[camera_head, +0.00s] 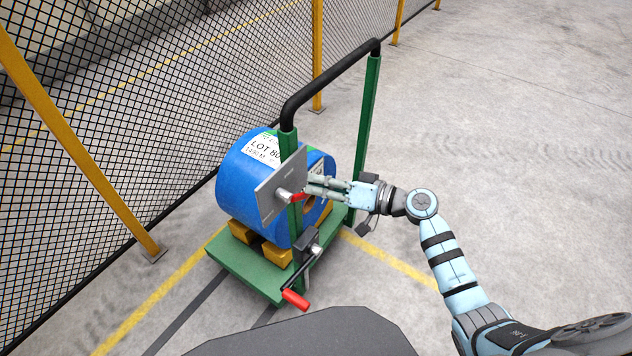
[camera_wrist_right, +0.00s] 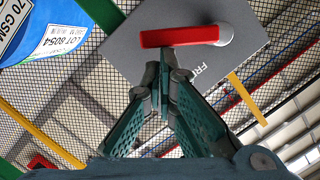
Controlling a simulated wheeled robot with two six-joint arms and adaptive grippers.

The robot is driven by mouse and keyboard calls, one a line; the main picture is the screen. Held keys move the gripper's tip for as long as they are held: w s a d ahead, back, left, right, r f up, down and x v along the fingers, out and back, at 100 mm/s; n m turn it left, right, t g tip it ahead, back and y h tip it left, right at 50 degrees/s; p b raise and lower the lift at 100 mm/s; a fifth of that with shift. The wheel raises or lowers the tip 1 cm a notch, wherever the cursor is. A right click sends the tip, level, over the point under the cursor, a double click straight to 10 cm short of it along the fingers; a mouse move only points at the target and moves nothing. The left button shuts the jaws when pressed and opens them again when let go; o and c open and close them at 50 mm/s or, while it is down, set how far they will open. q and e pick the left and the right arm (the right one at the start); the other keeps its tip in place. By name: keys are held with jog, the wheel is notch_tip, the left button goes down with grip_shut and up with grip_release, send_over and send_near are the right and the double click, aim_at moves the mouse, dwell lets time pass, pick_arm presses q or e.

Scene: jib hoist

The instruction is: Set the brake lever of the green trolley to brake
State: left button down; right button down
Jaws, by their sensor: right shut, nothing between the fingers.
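The green trolley (camera_head: 240,268) carries a blue roll (camera_head: 245,185). A grey plate (camera_head: 270,205) on its near post bears the red brake lever (camera_head: 299,197). In the right wrist view the lever (camera_wrist_right: 180,37) lies across the plate (camera_wrist_right: 225,60), its pivot at the right end. Letters starting "FR" show on the plate below the pivot; the rest is hidden. My right gripper (camera_head: 310,189) is shut and empty at the lever. Its fingertips (camera_wrist_right: 165,68) are just below the lever's middle in the wrist view; I cannot tell whether they touch. My left gripper is out of view.
A red-gripped crank (camera_head: 295,299) hangs low on the trolley's near post. A black push bar (camera_head: 330,80) tops the trolley. A mesh fence (camera_head: 120,120) with yellow posts runs along the left. The floor at the right (camera_head: 510,170) is clear.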

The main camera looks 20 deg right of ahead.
notch_tip(320, 180, down, 2)
jog(key=shift+s+a+f+m+y+b, duration=0.1)
jog(key=shift+m+y+b, duration=0.1)
jog(key=shift+m+b, duration=0.4)
jog(key=shift+s+m+y+b, duration=0.1)
jog(key=shift+m+y+b, duration=0.1)
jog(key=shift+m+b, duration=0.35)
jog(key=shift+s+a+f+m+y+b, duration=0.3)
jog(key=shift+f+m+b, duration=0.2)
jog(key=shift+m, duration=0.6)
jog(key=shift+s+a+f+m+y+b, duration=0.25)
jog(key=shift+a+f+m+b, duration=0.25)
jog(key=shift+m, duration=0.55)
jog(key=shift+s+a+f+m+y+b, duration=0.3)
jog(key=shift+f+m+b, duration=0.2)
jog(key=shift+m, duration=0.6)
jog(key=s+d+b, duration=0.2)
jog(key=s+d, duration=0.1)
jog(key=d, duration=0.8)
jog(key=shift+r+b, duration=0.2)
jog(key=shift+b, duration=0.2)
